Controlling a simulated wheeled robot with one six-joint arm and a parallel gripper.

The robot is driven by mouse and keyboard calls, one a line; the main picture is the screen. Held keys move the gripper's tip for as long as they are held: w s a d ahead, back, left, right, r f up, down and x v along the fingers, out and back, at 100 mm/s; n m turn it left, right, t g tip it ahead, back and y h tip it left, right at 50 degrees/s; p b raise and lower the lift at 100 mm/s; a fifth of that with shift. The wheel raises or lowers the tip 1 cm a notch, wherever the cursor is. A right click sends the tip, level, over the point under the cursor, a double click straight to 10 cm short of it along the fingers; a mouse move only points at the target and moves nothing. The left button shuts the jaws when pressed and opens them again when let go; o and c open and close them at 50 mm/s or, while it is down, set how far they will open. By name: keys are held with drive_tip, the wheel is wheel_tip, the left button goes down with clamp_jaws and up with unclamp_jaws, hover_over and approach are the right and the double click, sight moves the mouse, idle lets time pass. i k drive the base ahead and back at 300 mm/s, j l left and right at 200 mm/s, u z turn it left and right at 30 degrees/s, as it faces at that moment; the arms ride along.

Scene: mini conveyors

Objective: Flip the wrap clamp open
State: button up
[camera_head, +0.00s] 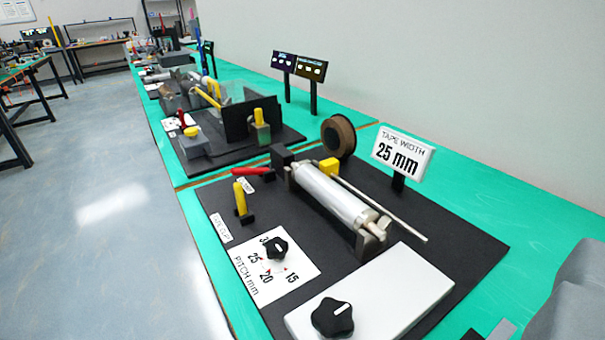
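The likely wrap clamp is the red lever (252,171) at the left end of the roller on the near black board (450,223). It lies nearly flat beside a small black block (283,156). A small white label near it is too small to read surely. The silver roller (330,196) lies across the board in metal supports. A yellow lever (240,197) stands upright in front of the red one. My gripper's fingers do not show, and nothing visible touches the red lever.
The board also bears a pitch dial (277,248), a white box with a black knob (333,317), a thin rod (400,223) and a tape reel (338,136). A "25 mm" sign (403,154) stands behind. Another station (235,122) is farther left. The grey floor (120,210) is clear.

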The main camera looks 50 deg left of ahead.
sight(234, 171)
drive_tip(key=u, duration=1)
